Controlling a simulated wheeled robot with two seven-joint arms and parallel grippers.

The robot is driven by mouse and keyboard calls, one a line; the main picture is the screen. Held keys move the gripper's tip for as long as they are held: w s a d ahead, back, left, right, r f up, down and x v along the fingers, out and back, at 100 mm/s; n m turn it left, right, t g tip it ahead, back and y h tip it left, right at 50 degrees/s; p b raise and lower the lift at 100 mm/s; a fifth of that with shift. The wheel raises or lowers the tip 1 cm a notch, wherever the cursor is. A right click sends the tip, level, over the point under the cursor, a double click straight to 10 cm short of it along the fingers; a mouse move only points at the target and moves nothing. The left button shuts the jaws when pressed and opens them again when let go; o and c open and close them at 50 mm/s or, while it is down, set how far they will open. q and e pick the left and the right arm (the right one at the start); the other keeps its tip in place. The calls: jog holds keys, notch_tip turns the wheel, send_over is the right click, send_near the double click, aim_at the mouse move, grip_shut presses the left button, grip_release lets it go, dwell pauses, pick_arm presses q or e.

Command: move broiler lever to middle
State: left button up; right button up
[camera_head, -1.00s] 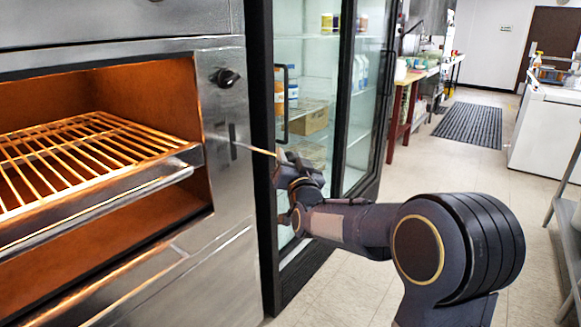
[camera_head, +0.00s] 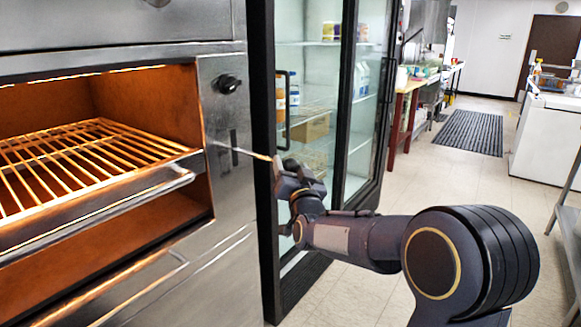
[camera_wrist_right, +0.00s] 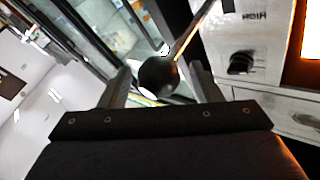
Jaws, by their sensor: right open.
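The broiler lever is a thin rod (camera_head: 252,154) that sticks out from a slot in the broiler's steel front panel. In the right wrist view, the lever's dark round knob (camera_wrist_right: 158,78) sits between the two fingers of my right gripper (camera_wrist_right: 160,70). The fingers are open, with a visible gap on each side of the knob. In the head view, my right gripper (camera_head: 290,172) is at the lever's outer end and hides the knob. My left gripper is not in view.
The broiler's black dial (camera_head: 227,83) is above the lever, and its wire rack (camera_head: 60,165) is to the left. A glass-door fridge (camera_head: 262,60) stands close behind my right gripper. Open tiled floor lies to the right.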

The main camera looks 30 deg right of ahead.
jog(key=v, duration=0.7)
dwell(0.3)
jog(key=s+a+f+n+g+y, duration=0.2)
jog(key=s+a+f+g+y, duration=0.25)
jog(key=s, duration=0.55)
jog(key=s+a+f+n+g+y, duration=0.2)
jog(key=s+a+f+g, duration=0.2)
jog(key=s+a+f, duration=0.35)
jog(key=s+a+f+n+g+y, duration=0.35)
jog(key=s+f+g, duration=0.2)
jog(key=s, duration=0.65)
notch_tip(320, 180, up, 16)
jog(key=p, duration=1.7)
jog(key=shift+w+d+m, duration=0.2)
jog(key=shift+w+m, duration=0.15)
jog(key=shift+w, duration=0.05)
jog(key=shift+r, duration=0.1)
